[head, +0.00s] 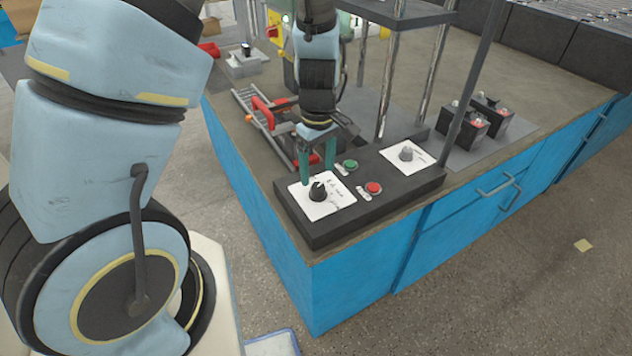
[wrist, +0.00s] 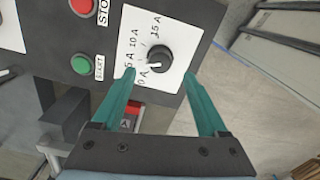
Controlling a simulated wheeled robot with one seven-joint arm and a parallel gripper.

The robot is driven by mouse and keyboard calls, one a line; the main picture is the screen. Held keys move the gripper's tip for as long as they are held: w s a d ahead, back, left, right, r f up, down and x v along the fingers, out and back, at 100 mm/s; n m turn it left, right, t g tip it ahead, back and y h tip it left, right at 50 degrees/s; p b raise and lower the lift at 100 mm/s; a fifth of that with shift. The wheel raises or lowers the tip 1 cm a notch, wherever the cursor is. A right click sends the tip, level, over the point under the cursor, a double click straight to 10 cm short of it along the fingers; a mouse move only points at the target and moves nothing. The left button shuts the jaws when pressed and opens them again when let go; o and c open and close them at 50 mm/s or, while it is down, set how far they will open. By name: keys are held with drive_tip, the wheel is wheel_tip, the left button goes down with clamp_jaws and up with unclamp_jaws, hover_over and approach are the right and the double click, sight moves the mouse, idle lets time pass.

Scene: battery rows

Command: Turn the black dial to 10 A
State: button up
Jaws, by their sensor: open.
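The black dial (head: 318,191) sits on a white label plate (head: 335,203) at the left end of a dark control panel (head: 292,226). In the wrist view the dial (wrist: 159,60) is ringed by marks 0 A, 5 A, 10 A and 15 A. Its pale pointer line seems to face the 0 A side, though it is small. My gripper (head: 317,174) points down just above the dial, with teal fingers open. In the wrist view the fingertips (wrist: 160,74) lie on either side of the dial, apart from it.
A green START button (head: 351,165) and a red STOP button (head: 374,188) stand beside the dial plate. A grey knob (head: 406,154) sits on a second white plate. Metal posts (head: 388,85) rise behind the panel. Black battery blocks (head: 466,125) stand to the right on the bench.

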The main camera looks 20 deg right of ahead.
sight(318, 187)
drive_tip(key=shift+f, duration=2.75)
clamp_jaws()
